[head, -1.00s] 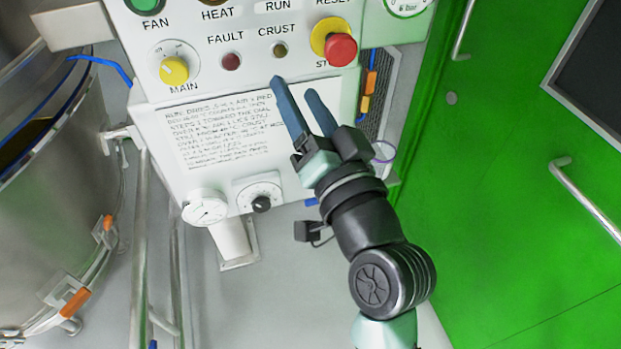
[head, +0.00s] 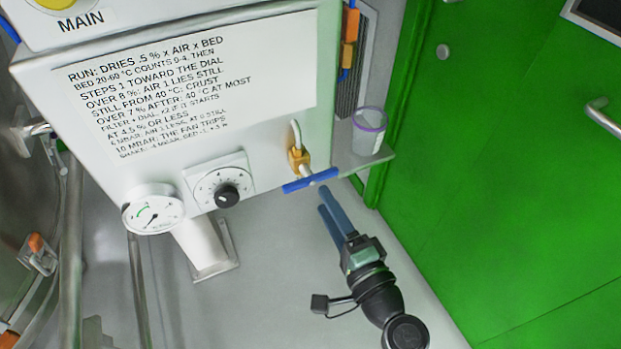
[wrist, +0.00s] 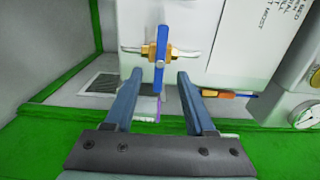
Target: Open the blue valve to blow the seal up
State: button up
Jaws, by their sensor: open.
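The blue valve handle (head: 311,180) is a flat bar on a brass body (head: 299,158) with a silver pipe, at the lower right edge of the white control panel. In the wrist view the blue handle (wrist: 161,55) stands upright in the picture, across the line of the silver pipe, beyond and between my fingertips. My gripper (head: 328,208) is open and empty, its blue-grey fingers just below the handle in the head view. In the wrist view my open gripper (wrist: 156,78) shows a gap between its fingers and no clear contact with the handle.
A pressure gauge (head: 153,209) and a black-knobbed dial (head: 220,186) sit along the panel's lower edge. A clear cup with a purple rim (head: 369,130) stands on a small shelf right of the valve. A green door (head: 500,170) fills the right side.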

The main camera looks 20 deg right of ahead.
aim_at(313, 183)
jog(key=w, duration=0.7)
jog(key=shift+w+a, duration=0.1)
grip_shut()
